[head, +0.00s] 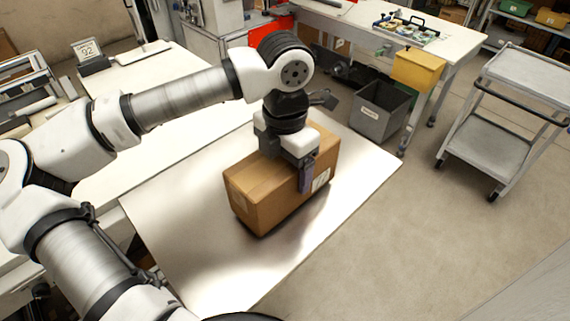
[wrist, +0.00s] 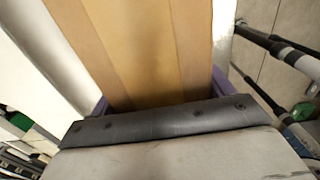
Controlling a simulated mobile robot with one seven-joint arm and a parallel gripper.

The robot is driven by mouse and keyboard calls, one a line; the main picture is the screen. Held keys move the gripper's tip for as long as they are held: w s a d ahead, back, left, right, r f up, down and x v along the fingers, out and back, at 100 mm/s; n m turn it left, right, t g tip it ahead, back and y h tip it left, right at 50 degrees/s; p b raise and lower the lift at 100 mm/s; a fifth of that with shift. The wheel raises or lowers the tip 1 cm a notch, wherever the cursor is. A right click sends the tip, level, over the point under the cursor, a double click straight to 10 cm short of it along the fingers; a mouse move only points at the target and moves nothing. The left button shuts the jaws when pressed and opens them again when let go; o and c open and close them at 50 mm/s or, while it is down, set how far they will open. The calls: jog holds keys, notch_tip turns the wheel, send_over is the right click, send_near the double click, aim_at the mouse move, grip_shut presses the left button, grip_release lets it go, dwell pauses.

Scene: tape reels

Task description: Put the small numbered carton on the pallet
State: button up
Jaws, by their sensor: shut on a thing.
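A brown cardboard carton (head: 262,196) is over a white tabletop (head: 180,225), with a dark shadow close beneath it. I cannot tell whether it touches the surface. A pale label (head: 321,179) is on its right side; no number is readable. My gripper (head: 290,172) comes down from above and is shut across the carton, one purple finger showing on the near side. In the wrist view the carton's top (wrist: 150,50) with a lengthwise tape band fills the middle, with purple finger parts at both sides. I cannot make out a pallet in either view.
A grey bin (head: 381,110) and a yellow box (head: 418,70) stand behind, by a white workbench (head: 455,42). A grey trolley (head: 500,125) is at the right. A sign reading 92 (head: 88,50) stands at the back left. The floor at the lower right is clear.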

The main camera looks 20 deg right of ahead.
jog(key=shift+f, duration=0.45)
jog(key=shift+f, duration=0.2)
jog(key=o, duration=1.3)
jog(key=shift+r, duration=0.1)
